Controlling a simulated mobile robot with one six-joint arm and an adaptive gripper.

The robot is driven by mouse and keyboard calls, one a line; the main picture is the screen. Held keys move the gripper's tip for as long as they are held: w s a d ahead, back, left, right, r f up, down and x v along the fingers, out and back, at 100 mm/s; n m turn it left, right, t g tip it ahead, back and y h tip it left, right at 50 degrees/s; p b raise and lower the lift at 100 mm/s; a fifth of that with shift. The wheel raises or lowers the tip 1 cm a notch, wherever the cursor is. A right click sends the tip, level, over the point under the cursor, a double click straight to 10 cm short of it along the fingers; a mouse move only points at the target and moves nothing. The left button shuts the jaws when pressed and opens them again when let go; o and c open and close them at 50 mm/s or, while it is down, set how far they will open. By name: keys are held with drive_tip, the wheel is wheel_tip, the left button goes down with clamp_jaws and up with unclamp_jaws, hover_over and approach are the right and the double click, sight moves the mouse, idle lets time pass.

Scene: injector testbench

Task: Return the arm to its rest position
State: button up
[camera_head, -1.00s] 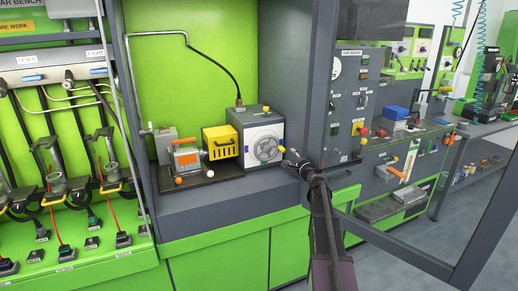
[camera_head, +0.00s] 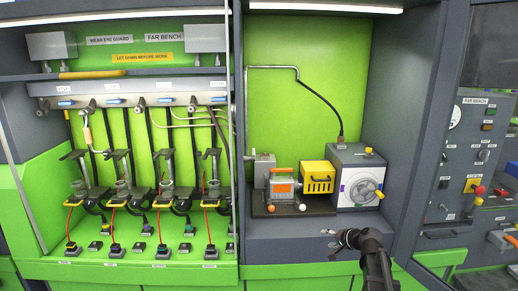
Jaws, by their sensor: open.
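My gripper (camera_head: 343,235) is at the lower right of the head view, at the end of my dark arm, which rises from the bottom edge. It is small in the picture, open, and I see nothing between its fingers. It is in front of the open bay, below the grey box with a round dial (camera_head: 358,188), and appears apart from it.
In the bay stand a yellow box (camera_head: 318,178) and a grey device with an orange-framed front (camera_head: 283,187) on a dark tray (camera_head: 318,207). Several injector stations (camera_head: 122,190) line the left bench. A control panel (camera_head: 470,165) stands at right. The bay's front ledge (camera_head: 280,228) is mostly clear.

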drive_tip(key=s+a+f+n+g+h+p, duration=0.1)
drive_tip(key=s+a+f+n+g+h, duration=0.1)
drive_tip(key=s, duration=1)
drive_tip(key=s+a+f+n+g+h+p, duration=0.2)
drive_tip(key=s+a+n+g+h, duration=0.2)
drive_tip(key=s, duration=0.7)
drive_tip(key=a+n+g, duration=0.2)
drive_tip(key=g, duration=0.1)
drive_tip(key=shift+s+f, duration=0.2)
drive_tip(key=shift+s, duration=0.2)
